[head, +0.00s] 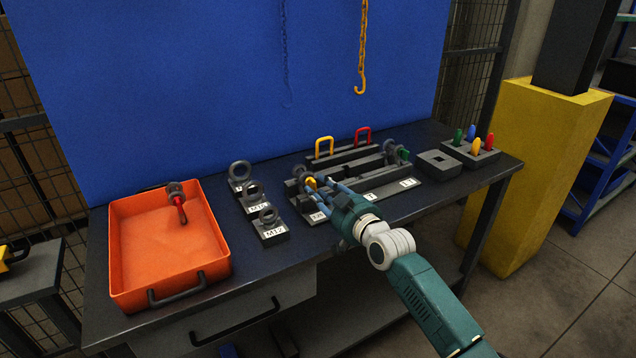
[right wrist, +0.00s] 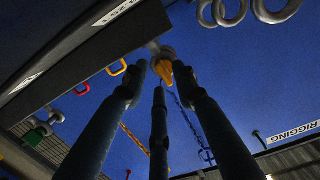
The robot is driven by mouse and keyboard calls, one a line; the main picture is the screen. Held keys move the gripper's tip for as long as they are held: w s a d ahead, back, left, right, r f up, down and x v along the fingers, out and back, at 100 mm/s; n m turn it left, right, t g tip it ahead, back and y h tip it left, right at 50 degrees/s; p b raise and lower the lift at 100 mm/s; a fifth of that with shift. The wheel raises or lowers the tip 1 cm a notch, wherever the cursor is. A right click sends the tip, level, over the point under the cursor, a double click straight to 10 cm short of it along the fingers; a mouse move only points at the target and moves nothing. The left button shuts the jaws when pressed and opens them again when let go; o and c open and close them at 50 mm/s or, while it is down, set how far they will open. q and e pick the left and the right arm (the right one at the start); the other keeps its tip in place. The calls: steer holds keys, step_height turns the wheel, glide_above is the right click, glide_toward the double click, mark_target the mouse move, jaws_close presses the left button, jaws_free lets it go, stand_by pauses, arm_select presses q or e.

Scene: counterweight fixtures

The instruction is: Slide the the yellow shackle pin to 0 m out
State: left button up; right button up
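The yellow shackle pin (head: 311,183) sits at the left front end of the dark fixture (head: 375,182) on the bench, by a grey shackle ring (head: 300,171). It also shows in the right wrist view as a yellow-orange piece (right wrist: 163,71) beyond the fingertips. My right gripper (head: 326,188) reaches in from the front right, its fingers around or just short of the pin. In the right wrist view the fingers (right wrist: 158,80) stand apart with gaps beside the pin, so contact is not clear. How deep the pin sits is hidden. My left gripper is not in view.
A yellow handle (head: 324,147) and red handle (head: 362,136) stand behind. A green pin (head: 403,154) is at the fixture's right. Labelled ring blocks (head: 268,224) and an orange tray (head: 165,245) lie left. A yellow chain hook (head: 361,85) hangs above. Coloured pegs (head: 472,142) stand right.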

arm_select(q)
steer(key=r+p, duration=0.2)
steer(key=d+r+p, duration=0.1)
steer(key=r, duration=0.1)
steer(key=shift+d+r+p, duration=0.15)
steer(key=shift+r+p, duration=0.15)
steer(key=shift+p, duration=0.05)
arm_select(e)
steer(key=v, duration=0.5)
steer(key=shift+s+r, duration=0.15)
steer(key=shift+s, duration=0.05)
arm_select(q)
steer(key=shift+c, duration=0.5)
